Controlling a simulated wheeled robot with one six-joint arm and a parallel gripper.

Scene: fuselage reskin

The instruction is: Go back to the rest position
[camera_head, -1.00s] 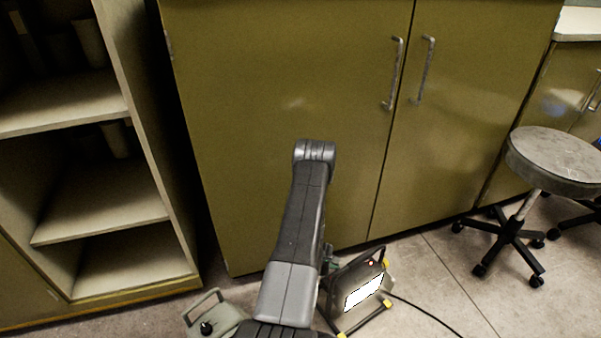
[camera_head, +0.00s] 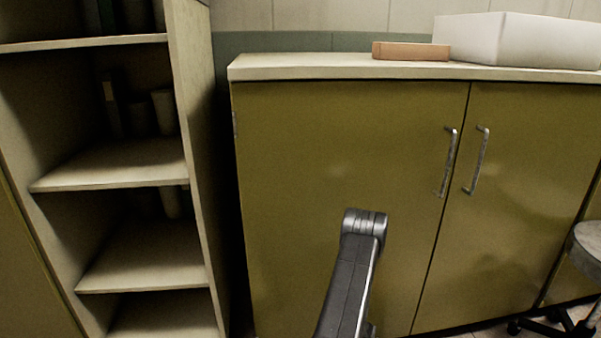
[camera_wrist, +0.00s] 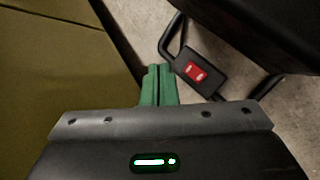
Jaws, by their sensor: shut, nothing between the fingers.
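My gripper (camera_wrist: 159,84) shows in the wrist view as two green fingers, shut together with nothing between them. It points down toward the floor, beside the olive cabinet front. In the head view only a grey link of my arm shows at the bottom middle, in front of the cabinet doors; the gripper itself is out of that view.
An olive cabinet (camera_head: 300,200) with two doors stands ahead, with an orange box (camera_head: 410,51) and a white box (camera_head: 530,40) on top. Open shelves (camera_head: 110,165) stand at left, a stool (camera_head: 587,250) at right. A dark frame with a red switch (camera_wrist: 195,72) is near the fingers.

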